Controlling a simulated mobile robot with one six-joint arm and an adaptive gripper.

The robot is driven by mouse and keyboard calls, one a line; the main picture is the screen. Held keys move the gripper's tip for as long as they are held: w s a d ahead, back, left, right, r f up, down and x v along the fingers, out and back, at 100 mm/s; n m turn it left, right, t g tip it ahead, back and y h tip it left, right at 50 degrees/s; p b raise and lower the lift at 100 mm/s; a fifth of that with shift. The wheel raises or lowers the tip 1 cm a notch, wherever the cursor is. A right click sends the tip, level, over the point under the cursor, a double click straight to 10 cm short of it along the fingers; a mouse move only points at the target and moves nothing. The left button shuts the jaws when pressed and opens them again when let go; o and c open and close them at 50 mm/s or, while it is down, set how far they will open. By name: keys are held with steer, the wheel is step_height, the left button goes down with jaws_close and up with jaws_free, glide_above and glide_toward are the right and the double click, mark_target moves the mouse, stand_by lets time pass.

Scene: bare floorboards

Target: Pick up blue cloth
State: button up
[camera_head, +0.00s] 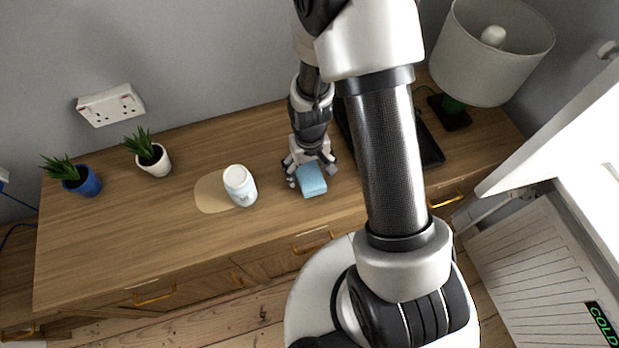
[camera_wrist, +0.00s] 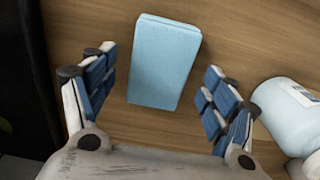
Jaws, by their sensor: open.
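The blue cloth (camera_head: 312,180) looks like a light blue folded block lying on the wooden cabinet top (camera_head: 120,235). In the wrist view the blue cloth (camera_wrist: 163,62) lies between and just beyond the fingertips. My gripper (camera_head: 307,176) is right at the cloth, with its fingers on either side of it. In the wrist view my gripper (camera_wrist: 163,72) is open, with bare wood between each finger and the cloth. I cannot tell how high the fingers are above the wood.
A white and pale blue bottle (camera_head: 240,185) stands close left of the cloth, by a pale patch; it also shows in the wrist view (camera_wrist: 285,112). Two potted plants (camera_head: 150,155) (camera_head: 82,180) stand at the left. A lamp (camera_head: 490,50) is at the back right. The front left is clear.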

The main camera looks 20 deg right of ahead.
mark_target(310, 174)
steer(key=shift+f, duration=0.55)
steer(key=shift+c, duration=0.3)
steer(key=c, duration=1.1)
steer(key=shift+r, duration=0.15)
step_height(310, 174, up, 18)
steer(key=p, duration=0.6)
steer(key=shift+w+f+b, duration=0.2)
steer(key=shift+w+b, duration=0.4)
steer(key=shift+w, duration=1.45)
